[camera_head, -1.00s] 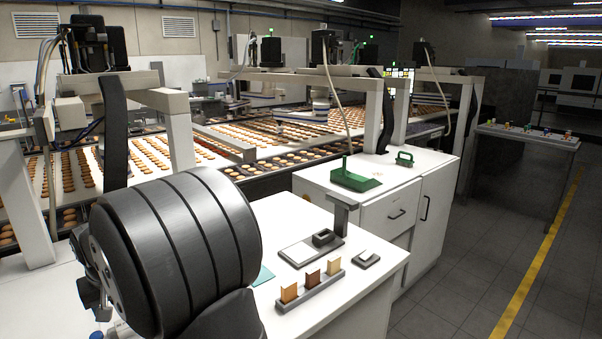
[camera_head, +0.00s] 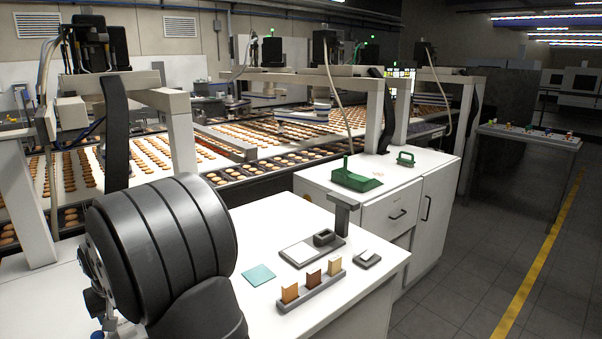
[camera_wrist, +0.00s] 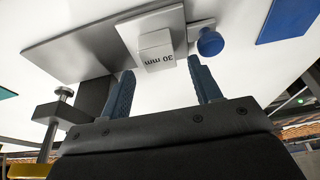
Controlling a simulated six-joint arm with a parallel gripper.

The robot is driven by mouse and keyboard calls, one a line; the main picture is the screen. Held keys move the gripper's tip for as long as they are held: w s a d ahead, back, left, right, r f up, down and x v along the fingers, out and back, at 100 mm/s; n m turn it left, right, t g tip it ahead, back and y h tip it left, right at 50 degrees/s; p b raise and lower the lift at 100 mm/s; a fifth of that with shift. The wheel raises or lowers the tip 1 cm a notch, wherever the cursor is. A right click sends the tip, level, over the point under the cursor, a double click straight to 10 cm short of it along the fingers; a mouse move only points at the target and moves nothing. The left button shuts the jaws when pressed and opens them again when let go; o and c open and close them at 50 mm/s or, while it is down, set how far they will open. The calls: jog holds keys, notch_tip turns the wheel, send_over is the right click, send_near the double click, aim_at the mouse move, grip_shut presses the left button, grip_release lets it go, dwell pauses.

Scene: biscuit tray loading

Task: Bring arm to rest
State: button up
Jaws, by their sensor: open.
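My gripper (camera_wrist: 163,92) is open in the wrist view, its two blue ridged fingers apart with nothing between them. Beyond the fingertips is a pale grey block marked "30 mm" (camera_wrist: 157,50), in front of a grey plate (camera_wrist: 70,48) on a white surface. The block looks apart from the fingers, though the exact distance is hard to judge. In the head view my dark arm fills the lower left, and the gripper itself is mostly hidden behind it.
A blue round knob (camera_wrist: 209,42) and a blue flat piece (camera_wrist: 288,18) are near the block. A green tool (camera_head: 355,179) lies on the cabinet behind.

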notch_tip(320, 180, up, 8)
jog(key=shift+n, duration=0.3)
jog(key=s+a+f, duration=0.2)
jog(key=s+a, duration=0.1)
jog(key=a, duration=0.1)
jog(key=s+a+f, duration=0.2)
jog(key=s+a, duration=0.2)
jog(key=a, duration=0.1)
jog(key=s+a+f, duration=0.3)
jog(key=s+a, duration=0.1)
jog(key=shift+s+a, duration=0.1)
jog(key=shift+a, duration=0.2)
jog(key=f, duration=0.1)
jog(key=a+f, duration=0.1)
jog(key=f, duration=0.1)
jog(key=s+f, duration=0.1)
jog(key=f, duration=0.1)
jog(key=shift+a, duration=0.2)
jog(key=v, duration=0.3)
jog(key=shift+s+d+r, duration=0.1)
jog(key=shift+r, duration=0.15)
jog(key=shift+v, duration=0.9)
jog(key=shift+s+d, duration=0.1)
